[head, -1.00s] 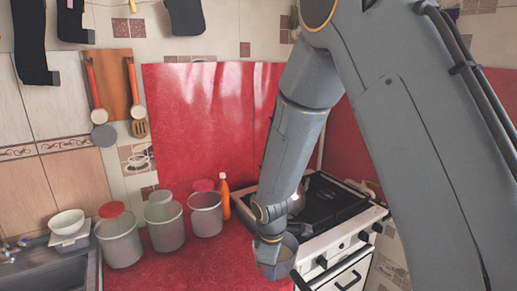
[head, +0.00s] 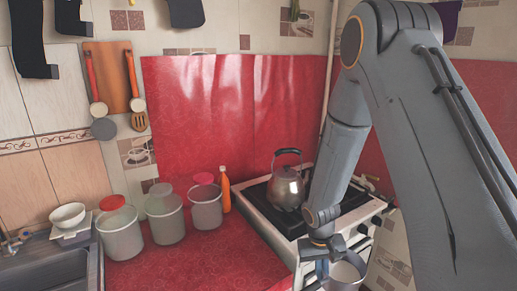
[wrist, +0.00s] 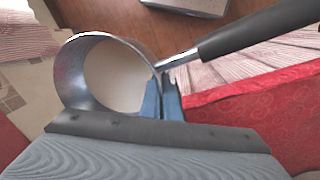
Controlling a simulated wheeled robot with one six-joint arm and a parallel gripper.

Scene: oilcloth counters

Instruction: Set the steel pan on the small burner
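The steel pan (head: 346,272) hangs in the air in front of the stove's front side, at the lower right of the head view. My gripper (head: 320,252) is shut on it. In the wrist view the pan (wrist: 88,72) shows its rim and pale inside. My gripper's blue fingers (wrist: 164,102) meet at its wall, close to the root of the black handle (wrist: 255,32). The white stove (head: 280,222) has a dark top. My arm covers the stove's right part, and I cannot make out the small burner.
A steel kettle (head: 286,190) with a black handle stands on the stove top. An orange bottle (head: 225,192) and several lidded buckets (head: 165,222) stand left of the stove on the red counter (head: 222,258). The counter's front middle is clear.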

